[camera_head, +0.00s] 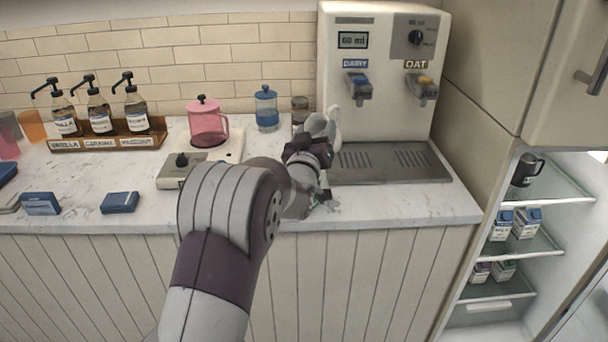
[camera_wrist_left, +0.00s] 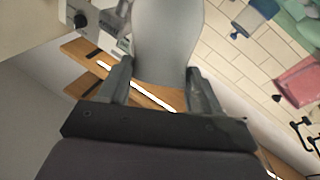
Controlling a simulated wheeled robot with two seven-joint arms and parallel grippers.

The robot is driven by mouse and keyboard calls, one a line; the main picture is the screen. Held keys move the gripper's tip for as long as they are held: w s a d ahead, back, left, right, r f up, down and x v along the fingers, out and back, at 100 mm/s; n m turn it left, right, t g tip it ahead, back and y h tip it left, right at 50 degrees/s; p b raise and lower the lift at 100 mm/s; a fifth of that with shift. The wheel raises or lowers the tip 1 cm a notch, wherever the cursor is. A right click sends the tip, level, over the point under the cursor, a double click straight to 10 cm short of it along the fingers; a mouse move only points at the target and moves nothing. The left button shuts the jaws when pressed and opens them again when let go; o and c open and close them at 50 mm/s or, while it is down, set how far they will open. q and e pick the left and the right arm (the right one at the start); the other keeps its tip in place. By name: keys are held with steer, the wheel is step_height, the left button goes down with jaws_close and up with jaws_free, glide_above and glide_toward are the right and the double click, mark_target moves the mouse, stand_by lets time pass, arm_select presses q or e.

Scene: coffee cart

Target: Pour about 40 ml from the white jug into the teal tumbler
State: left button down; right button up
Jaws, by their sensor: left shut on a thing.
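My left gripper (camera_head: 312,146) is above the counter in front of the drinks dispenser. It is shut on the white jug (camera_head: 334,118), whose pale body shows just beyond my wrist. In the left wrist view the jug (camera_wrist_left: 167,42) sits between the two fingers of my gripper (camera_wrist_left: 160,88). Its opening, contents and exact tilt are hidden. A teal shape (camera_wrist_left: 296,14) at the top right of the wrist view may be the tumbler. In the head view my arm covers most of that area, so I cannot make the tumbler out. My right gripper is not seen.
The dispenser (camera_head: 385,70) stands behind, with its drip tray (camera_head: 390,163) below. A pink kettle (camera_head: 207,126), a blue-lidded jar (camera_head: 266,108) and a syrup rack (camera_head: 105,142) are to the left. Blue boxes (camera_head: 120,202) lie near the front edge. An open fridge (camera_head: 520,240) is at right.

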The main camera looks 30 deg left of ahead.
arm_select(q)
steer(key=shift+r, duration=0.15)
steer(key=shift+r+p, duration=0.1)
steer(key=shift+p, duration=0.25)
steer(key=w+m+g+p, duration=0.1)
steer(key=p, duration=0.3)
steer(key=w+d+m+g+p, duration=0.1)
steer(key=g+p, duration=0.1)
steer(key=p, duration=0.1)
steer(key=shift+d+r+h+p, duration=0.1)
steer(key=shift+d+h+p, duration=0.1)
steer(key=shift+h+p, duration=0.2)
steer(key=f+p, duration=0.1)
steer(key=f+g+p, duration=0.1)
steer(key=p, duration=0.1)
steer(key=w+d+f+m+g+p, duration=0.1)
steer(key=shift+w+f+p, duration=0.1)
steer(key=shift+f+p, duration=0.15)
steer(key=shift+p, duration=0.15)
steer(key=shift+w+f+g+p, duration=0.1)
steer(key=shift+f+g+p, duration=0.35)
steer(key=shift+f, duration=0.4)
